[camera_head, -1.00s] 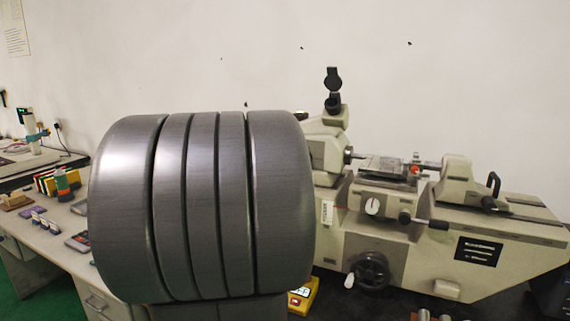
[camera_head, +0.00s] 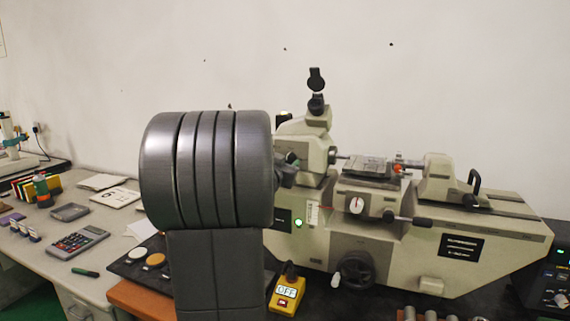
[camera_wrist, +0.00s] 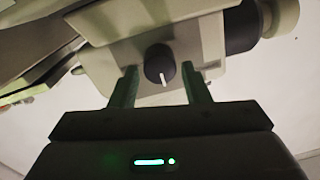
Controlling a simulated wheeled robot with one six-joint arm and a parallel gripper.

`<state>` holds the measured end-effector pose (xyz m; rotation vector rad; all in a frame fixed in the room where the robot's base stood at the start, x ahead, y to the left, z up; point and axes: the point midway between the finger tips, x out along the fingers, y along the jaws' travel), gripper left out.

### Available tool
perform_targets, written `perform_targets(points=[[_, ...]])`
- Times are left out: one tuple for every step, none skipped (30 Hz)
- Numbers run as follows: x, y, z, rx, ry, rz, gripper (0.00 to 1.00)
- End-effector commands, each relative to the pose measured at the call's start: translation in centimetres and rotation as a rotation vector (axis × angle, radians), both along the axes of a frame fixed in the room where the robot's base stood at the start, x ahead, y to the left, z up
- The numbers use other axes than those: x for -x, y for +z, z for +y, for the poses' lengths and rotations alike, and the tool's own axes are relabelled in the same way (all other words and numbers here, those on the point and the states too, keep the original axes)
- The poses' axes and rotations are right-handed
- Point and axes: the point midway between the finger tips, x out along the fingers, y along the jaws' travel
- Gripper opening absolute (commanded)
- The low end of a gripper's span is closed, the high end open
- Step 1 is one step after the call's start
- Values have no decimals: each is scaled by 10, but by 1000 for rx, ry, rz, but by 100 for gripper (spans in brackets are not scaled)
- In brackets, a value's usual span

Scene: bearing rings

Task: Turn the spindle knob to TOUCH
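In the wrist view a round black knob (camera_wrist: 159,58) with a white pointer line sits on a pale machine face. The line points almost straight down in that picture. No label wording is readable beside it. My gripper (camera_wrist: 160,70) is open, with one finger on each side of the knob and a gap on both sides. I cannot tell how far the fingertips are from the machine face. In the head view the beige machine (camera_head: 390,245) stands on the bench, and my thick grey arm link covers its left end. The gripper itself is hidden there.
A yellow box (camera_head: 285,295) reading OFF stands in front of the machine. A handwheel (camera_head: 355,270) and a lever (camera_head: 410,220) stick out from its front. A calculator (camera_head: 77,242) and a grey tray (camera_head: 70,212) lie on the left bench. A control box (camera_head: 548,285) is at right.

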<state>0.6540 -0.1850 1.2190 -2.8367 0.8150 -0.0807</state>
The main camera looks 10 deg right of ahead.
Motion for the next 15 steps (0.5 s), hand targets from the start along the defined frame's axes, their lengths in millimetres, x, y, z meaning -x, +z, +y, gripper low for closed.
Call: perform_targets(points=[[0,0,0,0,0,0,33],[0,0,0,0,0,0,27],[0,0,0,0,0,0,19],[0,0,0,0,0,0,13],[0,0,0,0,0,0,10],[0,0,0,0,0,0,10],[0,0,0,0,0,0,10],[0,0,0,-1,0,-1,10],[0,0,0,-3,0,-2,10],[0,0,0,-5,0,-3,10],[0,0,0,-8,0,-5,10],[0,0,0,-14,0,-8,10],[0,0,0,-19,0,-13,10],[0,0,0,-27,0,-18,10],[0,0,0,-38,0,-25,10]])
